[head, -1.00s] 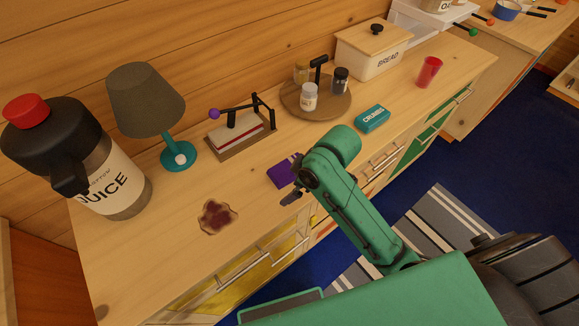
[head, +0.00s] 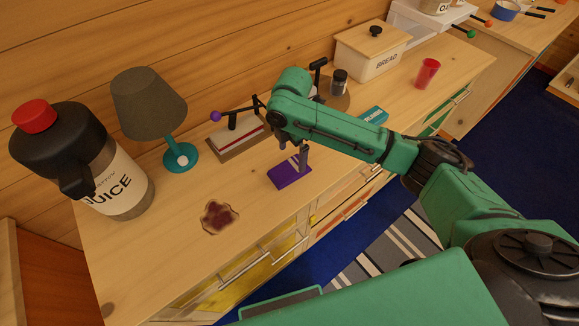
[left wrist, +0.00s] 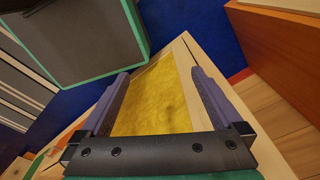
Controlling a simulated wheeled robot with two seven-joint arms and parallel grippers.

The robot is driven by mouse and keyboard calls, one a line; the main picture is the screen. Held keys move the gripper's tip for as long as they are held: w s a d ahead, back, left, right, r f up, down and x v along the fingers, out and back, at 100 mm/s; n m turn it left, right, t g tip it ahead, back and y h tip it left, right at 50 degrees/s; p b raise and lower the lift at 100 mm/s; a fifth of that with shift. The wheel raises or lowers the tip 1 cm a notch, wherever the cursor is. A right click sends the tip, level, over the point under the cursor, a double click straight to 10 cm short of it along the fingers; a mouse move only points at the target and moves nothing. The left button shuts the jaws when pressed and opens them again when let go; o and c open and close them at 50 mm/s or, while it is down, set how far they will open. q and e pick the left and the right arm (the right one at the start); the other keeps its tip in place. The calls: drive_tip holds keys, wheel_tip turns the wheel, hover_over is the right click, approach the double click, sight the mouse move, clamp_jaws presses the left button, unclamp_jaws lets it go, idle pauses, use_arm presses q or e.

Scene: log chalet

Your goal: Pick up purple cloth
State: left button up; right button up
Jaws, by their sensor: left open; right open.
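The purple cloth (head: 288,174), with a pale stripe, lies on the wooden counter (head: 158,249) in the head view. My right gripper (head: 303,172) is over the cloth's right end, pointing down with its fingers at the cloth. It is open; whether it touches the cloth I cannot tell. My left gripper (left wrist: 158,90) shows only in the left wrist view. It is open and empty, with its two fingers apart in front of a yellow cabinet front.
A dark red stain (head: 219,217) lies left of the cloth. A bread box (head: 371,57), a teal crumbs box (head: 373,115) and a red cup (head: 427,73) are farther right.

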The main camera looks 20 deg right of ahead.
wheel_tip(320, 180, down, 5)
drive_tip(key=shift+a+f+p, duration=0.15)
drive_tip(key=shift+f+p, duration=0.05)
drive_tip(key=shift+p, duration=0.7)
drive_tip(key=shift+f, duration=0.3)
drive_tip(key=c, duration=1)
drive_tip(key=shift+c, duration=0.3)
wheel_tip(320, 180, up, 15)
drive_tip(key=b, duration=0.3)
wheel_tip(320, 180, up, 4)
hover_over(290, 167)
drive_tip(key=shift+r+p, duration=0.45)
drive_tip(key=shift+r, duration=0.15)
